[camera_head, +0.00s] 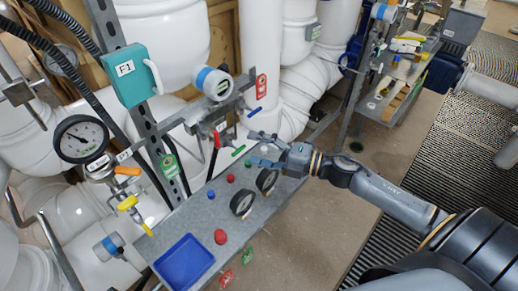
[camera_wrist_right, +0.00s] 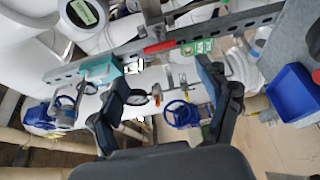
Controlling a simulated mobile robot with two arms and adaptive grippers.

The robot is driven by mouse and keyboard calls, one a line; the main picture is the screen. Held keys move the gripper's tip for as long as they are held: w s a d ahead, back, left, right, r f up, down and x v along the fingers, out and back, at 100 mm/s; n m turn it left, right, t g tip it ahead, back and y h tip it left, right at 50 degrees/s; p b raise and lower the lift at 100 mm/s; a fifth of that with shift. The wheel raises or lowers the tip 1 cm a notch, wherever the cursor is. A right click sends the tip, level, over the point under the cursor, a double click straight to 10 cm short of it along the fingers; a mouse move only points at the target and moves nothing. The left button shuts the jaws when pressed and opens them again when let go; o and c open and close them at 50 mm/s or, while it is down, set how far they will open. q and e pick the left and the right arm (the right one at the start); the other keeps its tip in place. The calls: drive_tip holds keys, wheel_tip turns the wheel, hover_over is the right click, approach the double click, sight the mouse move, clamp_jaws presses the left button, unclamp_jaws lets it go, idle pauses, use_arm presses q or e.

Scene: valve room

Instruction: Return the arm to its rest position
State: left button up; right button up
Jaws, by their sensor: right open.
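My right arm (camera_head: 385,195) reaches in from the lower right of the head view. Its gripper (camera_head: 257,148) is over the far part of the grey metal shelf (camera_head: 200,212), near the rail with the clamps. The gripper is open, and nothing shows between its fingers. In the right wrist view the two fingers of the gripper (camera_wrist_right: 163,72) stand wide apart, with pipes, a rail and blue valve wheels behind them. I cannot tell the exact gap between the fingers and the rail. My left gripper is not in view.
The shelf holds a blue tray (camera_head: 184,262), black round gauges (camera_head: 242,202) and a red knob (camera_head: 220,237). A teal box (camera_head: 130,80) and a dial gauge (camera_head: 80,140) stand at the left. Bare floor (camera_head: 320,235) lies right of the shelf.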

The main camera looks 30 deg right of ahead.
drive_tip(key=shift+s+d, duration=0.25)
idle(0.3)
drive_tip(key=s+d+f+m+h+b, duration=0.1)
drive_tip(key=d+f+m+h, duration=0.3)
drive_tip(key=f, duration=0.6)
drive_tip(key=s+d+f+m+h, duration=0.1)
drive_tip(key=d+f+m+h, duration=0.15)
drive_tip(key=f+m, duration=0.45)
drive_tip(key=d+f+m+h+b, duration=0.1)
drive_tip(key=d+f+m+h, duration=0.25)
drive_tip(key=f, duration=0.85)
drive_tip(key=s+d+f+m+g+h, duration=0.1)
drive_tip(key=s+f+m+g, duration=0.15)
drive_tip(key=s+f, duration=0.65)
drive_tip(key=s+a+f+m+g+h+b, duration=0.1)
drive_tip(key=s+a+f+m+g+b, duration=0.2)
drive_tip(key=s+f, duration=1)
drive_tip(key=s+a+f+m+g, duration=0.2)
drive_tip(key=s+a+f+g, duration=0.1)
drive_tip(key=s, duration=0.6)
drive_tip(key=s+a+f+m+g, duration=0.2)
drive_tip(key=s+a+f+g, duration=0.2)
drive_tip(key=s+a+f, duration=0.2)
drive_tip(key=s+f, duration=0.2)
drive_tip(key=s, duration=0.1)
drive_tip(key=shift+a, duration=0.25)
